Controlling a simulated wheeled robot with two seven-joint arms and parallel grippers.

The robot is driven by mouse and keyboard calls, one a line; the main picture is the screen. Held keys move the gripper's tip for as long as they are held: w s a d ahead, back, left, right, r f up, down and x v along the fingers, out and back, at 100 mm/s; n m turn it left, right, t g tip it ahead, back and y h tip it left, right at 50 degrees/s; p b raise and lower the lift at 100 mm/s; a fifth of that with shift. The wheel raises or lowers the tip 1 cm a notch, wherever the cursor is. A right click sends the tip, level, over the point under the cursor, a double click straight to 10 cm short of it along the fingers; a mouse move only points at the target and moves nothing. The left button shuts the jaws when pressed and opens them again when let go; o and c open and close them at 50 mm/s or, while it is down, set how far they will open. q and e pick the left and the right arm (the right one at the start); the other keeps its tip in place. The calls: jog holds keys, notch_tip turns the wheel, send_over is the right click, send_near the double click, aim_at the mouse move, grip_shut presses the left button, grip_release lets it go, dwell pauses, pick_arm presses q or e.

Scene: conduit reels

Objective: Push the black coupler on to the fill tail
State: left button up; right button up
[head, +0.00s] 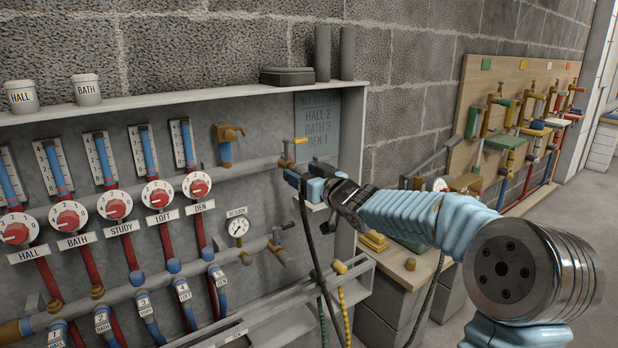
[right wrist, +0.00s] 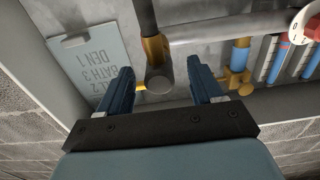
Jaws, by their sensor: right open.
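My right gripper (head: 296,179) is open at the right end of the upper pipe. In the right wrist view its two blue fingers (right wrist: 162,84) stand apart on either side of a grey round end (right wrist: 159,80). A brass-coloured fitting (right wrist: 155,48) and a dark tube (right wrist: 144,16) line up with that end. A black hose (head: 309,235) hangs from beside the gripper in the head view. A brass valve (head: 287,156) sits just above the fingers. My left gripper is not in view.
A grey sign (head: 318,118) is behind the gripper, beside the cabinet's right side wall (head: 352,145). A row of red dials (head: 198,184) is to the left. The return gauge (head: 238,227) and a lower valve are below left.

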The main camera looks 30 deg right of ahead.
jog(key=shift+s, duration=0.1)
jog(key=s+d, duration=0.1)
jog(key=s, duration=1.3)
jog(key=w+a+f+m+g+y, duration=0.15)
jog(key=a+f, duration=0.25)
jog(key=f, duration=0.6)
jog(key=w+a+f+g, duration=0.2)
jog(key=a+f+g, duration=0.15)
jog(key=f, duration=0.65)
jog(key=w+a+f+m+g, duration=0.15)
jog(key=a+f, duration=0.25)
jog(key=f, duration=0.6)
jog(key=s+a+f+g+y, duration=0.1)
jog(key=s+a+f+g, duration=0.2)
jog(key=s+a+f, duration=0.35)
jog(key=s+a+f+g, duration=0.3)
jog(key=f, duration=0.7)
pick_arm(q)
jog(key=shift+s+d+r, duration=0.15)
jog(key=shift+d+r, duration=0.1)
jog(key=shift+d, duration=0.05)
pick_arm(e)
jog(key=s+a+f+g, duration=0.4)
jog(key=s+a+f, duration=0.2)
jog(key=s+f, duration=0.3)
jog(key=s, duration=0.4)
jog(key=shift+s+g, duration=0.25)
jog(key=shift+g, duration=0.1)
jog(key=shift+y, duration=0.25)
